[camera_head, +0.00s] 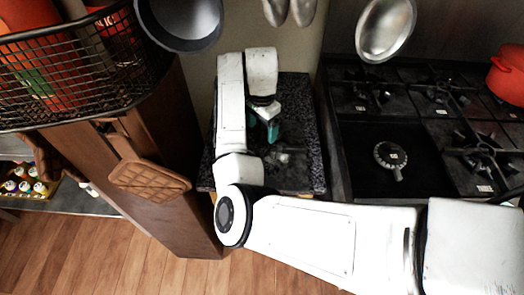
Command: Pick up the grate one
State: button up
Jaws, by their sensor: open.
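My gripper (268,126), with teal fingers, is open and points down over the dark speckled counter (309,125) left of the stove. A small dark shape (287,160) lies on the counter just below and right of the fingers. It may be a loose burner grate, but it is too dark to tell, and so is any contact. Black grates sit on the stove, one at the back left (365,92) and one at the right (480,158). The front-left burner (390,155) shows its round cap with no grate over it.
A black wire basket (75,65) with red items stands at the upper left, above a brown wooden cabinet (175,150). Pans hang at the top, one grey (185,25) and one silver (385,28). A red pot (508,75) is at the far right. My white arm crosses the front.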

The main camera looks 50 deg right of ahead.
notch_tip(320, 180, down, 5)
jog(key=b, duration=0.4)
jog(key=shift+f, duration=0.15)
jog(key=shift+f+b, duration=0.55)
jog(key=shift+f, duration=0.65)
jog(key=c, duration=0.8)
jog(key=shift+c, duration=0.4)
notch_tip(320, 180, up, 8)
jog(key=p, duration=0.7)
jog(key=shift+p, duration=0.3)
